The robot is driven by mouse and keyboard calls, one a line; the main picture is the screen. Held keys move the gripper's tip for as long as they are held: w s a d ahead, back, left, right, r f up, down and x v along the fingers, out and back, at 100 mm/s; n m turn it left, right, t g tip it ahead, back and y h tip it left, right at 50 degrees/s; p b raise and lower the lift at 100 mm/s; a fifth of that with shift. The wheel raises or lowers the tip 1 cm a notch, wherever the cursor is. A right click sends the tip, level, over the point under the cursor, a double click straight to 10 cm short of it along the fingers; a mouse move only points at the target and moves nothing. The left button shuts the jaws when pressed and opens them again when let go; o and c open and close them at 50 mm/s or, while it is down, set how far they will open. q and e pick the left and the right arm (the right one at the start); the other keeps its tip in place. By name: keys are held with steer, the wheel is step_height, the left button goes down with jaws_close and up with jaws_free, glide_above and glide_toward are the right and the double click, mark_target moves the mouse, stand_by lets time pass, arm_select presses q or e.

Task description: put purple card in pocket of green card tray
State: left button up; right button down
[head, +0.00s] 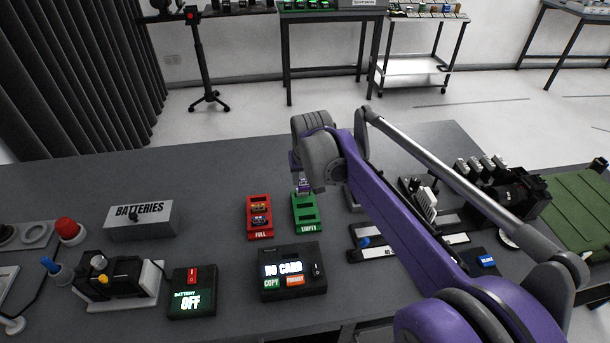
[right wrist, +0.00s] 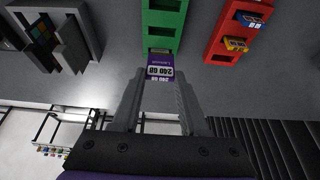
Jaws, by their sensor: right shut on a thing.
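The purple card (right wrist: 160,72), marked 240 GB, sits between the fingertips of my right gripper (right wrist: 161,84), which is shut on it. In the head view my right gripper (head: 303,184) points down at the far end of the green card tray (head: 306,230). The other green pockets look empty. My left gripper is not in view.
The red tray (head: 260,234), marked FULL, holds cards just left of the green one. A card reader box (head: 293,284) reading NO CARD stands in front. A batteries box (head: 141,228) is at left. My right arm covers the table's right middle.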

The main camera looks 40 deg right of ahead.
mark_target(305, 191)
steer(key=shift+f+b, duration=1.25)
steer(key=shift+f, duration=1.1)
steer(key=shift+p, duration=0.4)
steer(key=shift+f+b, duration=0.9)
steer(key=shift+f, duration=0.65)
steer(key=shift+c, duration=1.8)
jaws_free()
steer(key=p+v, duration=0.1)
steer(key=v, duration=1)
